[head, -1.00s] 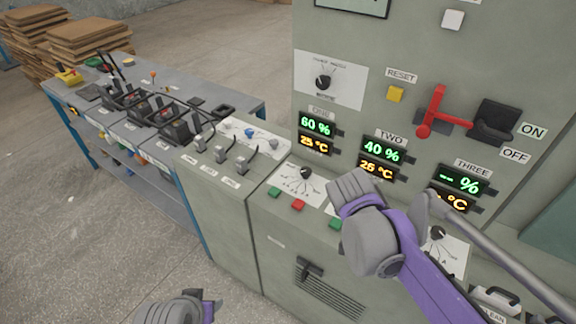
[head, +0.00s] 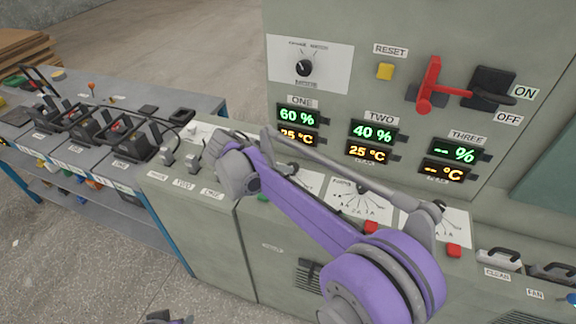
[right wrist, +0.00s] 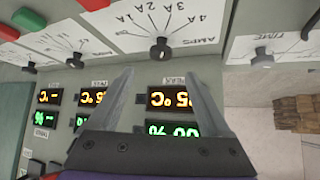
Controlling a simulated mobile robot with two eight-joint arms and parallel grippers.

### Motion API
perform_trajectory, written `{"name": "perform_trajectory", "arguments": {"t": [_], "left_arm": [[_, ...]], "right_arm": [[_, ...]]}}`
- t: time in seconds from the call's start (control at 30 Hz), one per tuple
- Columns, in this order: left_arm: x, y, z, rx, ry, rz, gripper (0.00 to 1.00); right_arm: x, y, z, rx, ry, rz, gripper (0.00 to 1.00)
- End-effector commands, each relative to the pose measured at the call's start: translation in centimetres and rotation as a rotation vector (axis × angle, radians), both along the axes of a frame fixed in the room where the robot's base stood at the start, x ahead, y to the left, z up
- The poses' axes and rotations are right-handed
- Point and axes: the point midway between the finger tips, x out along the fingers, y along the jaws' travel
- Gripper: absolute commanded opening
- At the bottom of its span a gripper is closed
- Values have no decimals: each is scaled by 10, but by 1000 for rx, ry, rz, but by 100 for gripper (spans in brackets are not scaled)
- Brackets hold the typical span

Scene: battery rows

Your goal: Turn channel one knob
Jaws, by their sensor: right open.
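The channel one knob is small and dark. In the right wrist view it (right wrist: 160,52) sits on a white amps dial, just beyond and between my fingertips, apart from them. In the head view my right arm mostly hides it. The channel one display (head: 297,115) above it reads 60 % and 25 °C. My right gripper (right wrist: 161,80) is open and empty, its two grey fingers spread. In the head view its wrist is left of the channel one dial, and its fingers are hidden. Only a bit of my left gripper (head: 168,318) shows at the bottom edge; its fingers cannot be made out.
Channel two's knob (head: 361,186) and channel three's knob (head: 438,207) lie to the right, with red buttons beside them. A red lever (head: 429,85) and yellow reset button (head: 385,72) are on the upright panel. Small levers (head: 192,160) stand on the left cabinet.

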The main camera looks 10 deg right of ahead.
Motion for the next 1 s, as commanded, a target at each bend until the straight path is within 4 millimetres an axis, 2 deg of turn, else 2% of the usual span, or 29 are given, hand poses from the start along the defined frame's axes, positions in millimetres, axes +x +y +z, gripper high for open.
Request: {"name": "perform_trajectory", "arguments": {"t": [0.2, 0.4, 0.83, 1.0], "left_arm": [[0, 0, -2, 0, 1, 0, 50], [0, 0, -2, 0, 1, 0, 50], [0, 0, -2, 0, 1, 0, 50], [0, 0, -2, 0, 1, 0, 50]], "right_arm": [[17, -27, -31, 0, 0, -1, 82], [28, -42, -51, 1, 1, 0, 82], [32, -48, -58, 1, 0, 1, 82], [32, -48, -58, 1, 1, 1, 51]]}}
